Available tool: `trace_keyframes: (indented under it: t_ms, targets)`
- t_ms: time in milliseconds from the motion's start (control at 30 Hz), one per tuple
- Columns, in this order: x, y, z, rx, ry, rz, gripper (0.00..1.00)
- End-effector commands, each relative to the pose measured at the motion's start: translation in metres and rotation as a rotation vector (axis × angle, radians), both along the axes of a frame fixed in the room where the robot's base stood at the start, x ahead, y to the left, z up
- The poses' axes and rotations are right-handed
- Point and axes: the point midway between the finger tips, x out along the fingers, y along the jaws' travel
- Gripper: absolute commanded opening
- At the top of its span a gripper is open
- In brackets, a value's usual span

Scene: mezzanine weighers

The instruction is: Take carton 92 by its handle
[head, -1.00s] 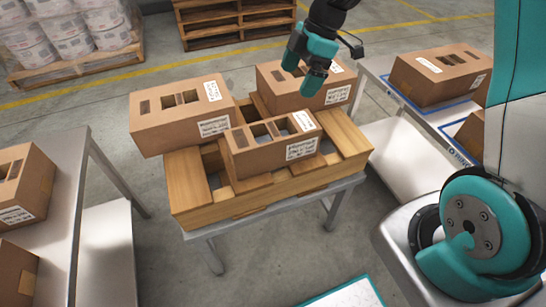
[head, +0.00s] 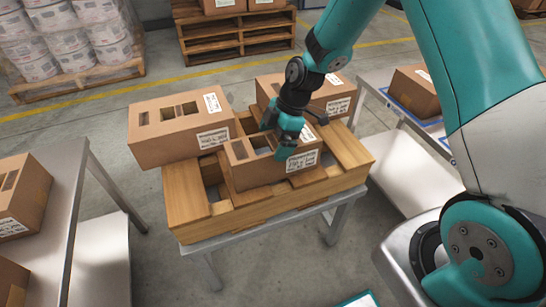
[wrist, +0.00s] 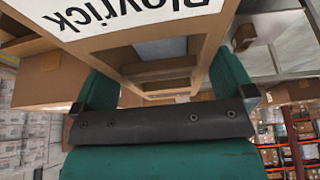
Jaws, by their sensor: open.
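Three brown cartons with handle cut-outs and white labels sit on a wooden pallet; I cannot read which is carton 92. The small front carton (head: 250,173) is under my gripper (head: 277,142). The left carton (head: 165,147) and the back-right carton (head: 330,97) stand beside it. In the wrist view my gripper (wrist: 165,95) has its two teal fingers apart, with the front carton's (wrist: 125,62) cut-outs and the strip between them showing between the fingers. A label reading "Blovrick" shows above. Whether the fingers touch the strip is hidden.
The pallet (head: 190,205) rests on a grey metal table (head: 335,208). A left table (head: 70,215) and a right table (head: 400,150) hold more cartons. Stacked pallets (head: 235,40) and wrapped buckets (head: 75,40) stand behind on the floor.

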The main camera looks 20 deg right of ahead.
Motion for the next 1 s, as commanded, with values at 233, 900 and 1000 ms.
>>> trace_keyframes:
  t_ms: [233,900,1000]
  targets:
    - [0.000,0.011,-0.025,0.000,0.000,-0.001,1.00]
    - [0.000,0.011,-0.024,0.001,-0.001,-0.001,0.37]
    - [0.001,0.011,-0.022,0.001,-0.001,-0.002,0.37]
